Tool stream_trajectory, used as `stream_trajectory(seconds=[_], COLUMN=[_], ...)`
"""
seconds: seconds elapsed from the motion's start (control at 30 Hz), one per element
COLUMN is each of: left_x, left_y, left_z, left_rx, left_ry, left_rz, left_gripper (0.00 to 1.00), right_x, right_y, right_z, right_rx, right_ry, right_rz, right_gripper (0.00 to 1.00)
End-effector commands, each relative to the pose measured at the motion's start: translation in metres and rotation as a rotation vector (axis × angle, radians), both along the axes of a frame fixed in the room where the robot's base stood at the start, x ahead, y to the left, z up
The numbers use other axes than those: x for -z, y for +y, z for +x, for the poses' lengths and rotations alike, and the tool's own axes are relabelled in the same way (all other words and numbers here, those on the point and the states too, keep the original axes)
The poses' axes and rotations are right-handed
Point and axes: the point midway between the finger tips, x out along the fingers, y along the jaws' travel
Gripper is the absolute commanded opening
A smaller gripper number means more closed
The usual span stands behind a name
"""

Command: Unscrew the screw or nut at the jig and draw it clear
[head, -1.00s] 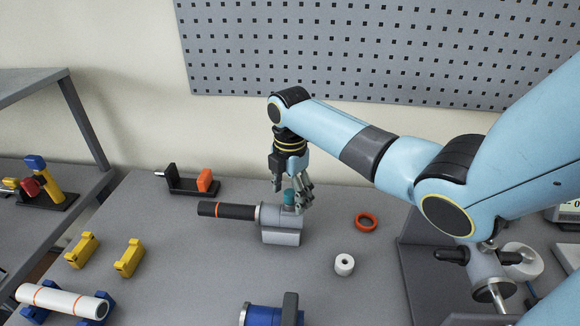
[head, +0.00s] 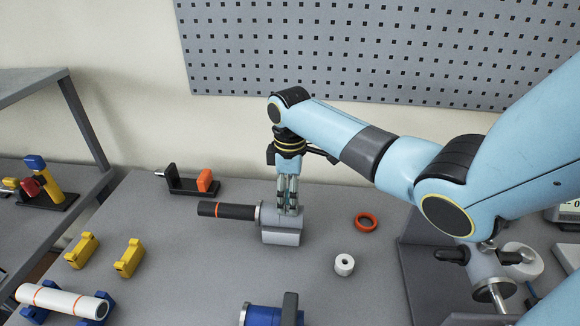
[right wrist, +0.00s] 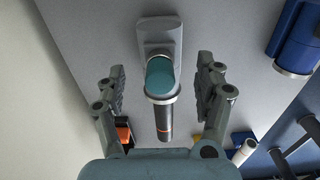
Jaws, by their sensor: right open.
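A grey fitting (head: 281,236) stands on the table in the head view, with a dark tube (head: 228,211) with an orange band pointing left from it. It also shows in the right wrist view (right wrist: 158,32), with a round teal piece (right wrist: 160,74) on top. My right gripper (head: 288,208) points straight down over the fitting. In the right wrist view my right gripper (right wrist: 161,90) is open, one finger on each side of the teal piece, with a gap on both sides. In the head view the fingers hide the teal piece. My left gripper is not in view.
An orange ring (head: 366,222) and a white ring (head: 344,265) lie to the right. A black holder with an orange block (head: 205,180) stands behind left. Yellow blocks (head: 129,258), a white pipe (head: 62,301) and a blue cylinder (head: 262,315) are nearer the front.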

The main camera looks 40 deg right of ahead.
Motion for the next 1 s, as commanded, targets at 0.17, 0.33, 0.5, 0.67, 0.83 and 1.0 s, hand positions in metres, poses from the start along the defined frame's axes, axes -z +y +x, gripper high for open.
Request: stream_trajectory(seconds=[0.17,0.33,0.5,0.67,0.83,1.0], left_x=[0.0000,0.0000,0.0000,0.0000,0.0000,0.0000], left_y=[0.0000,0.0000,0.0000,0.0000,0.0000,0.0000], left_z=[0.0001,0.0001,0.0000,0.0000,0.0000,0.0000], left_rx=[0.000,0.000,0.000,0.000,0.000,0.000], left_ry=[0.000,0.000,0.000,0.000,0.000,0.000], left_rz=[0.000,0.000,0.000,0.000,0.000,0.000], left_gripper=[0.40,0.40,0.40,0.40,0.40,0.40], right_x=[0.0000,0.0000,0.0000,0.0000,0.0000,0.0000], right_y=[-0.0001,-0.0001,-0.0001,-0.0001,-0.0001,-0.0001], right_z=[-0.0001,-0.0001,-0.0001,-0.0001,-0.0001,-0.0001], right_rx=[0.184,0.202,0.243,0.493,0.712,0.753], right_ry=[0.000,0.000,0.000,0.000,0.000,0.000], right_rz=[0.000,0.000,0.000,0.000,-0.001,-0.001], right_gripper=[0.70,0.70,0.70,0.70,0.70,0.70])
